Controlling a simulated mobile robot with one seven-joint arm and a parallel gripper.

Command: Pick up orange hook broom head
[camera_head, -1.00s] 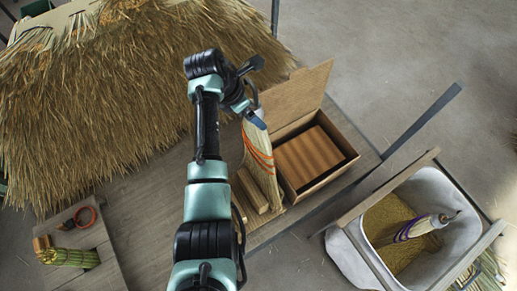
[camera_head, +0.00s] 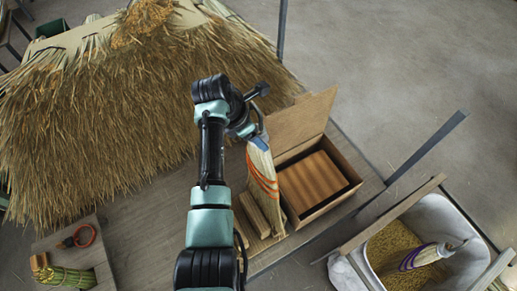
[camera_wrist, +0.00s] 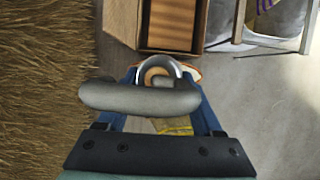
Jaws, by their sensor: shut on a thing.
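The broom head with orange bands (camera_head: 262,172) is a pale straw bundle hanging upright beside the open wooden box. My gripper (camera_head: 261,138) is shut on its top end in the head view. In the wrist view, a metal hook ring (camera_wrist: 158,72) shows at the top of the broom head, between the blue fingers of my gripper (camera_wrist: 165,98). A grey rounded part of the gripper covers much of the broom head there. Whether its lower tip touches the table is hard to tell.
The open wooden box (camera_head: 349,171) stands close to the right of the broom head, with wooden blocks (camera_head: 254,214) at its lower left. A large straw pile (camera_head: 130,110) fills the left.

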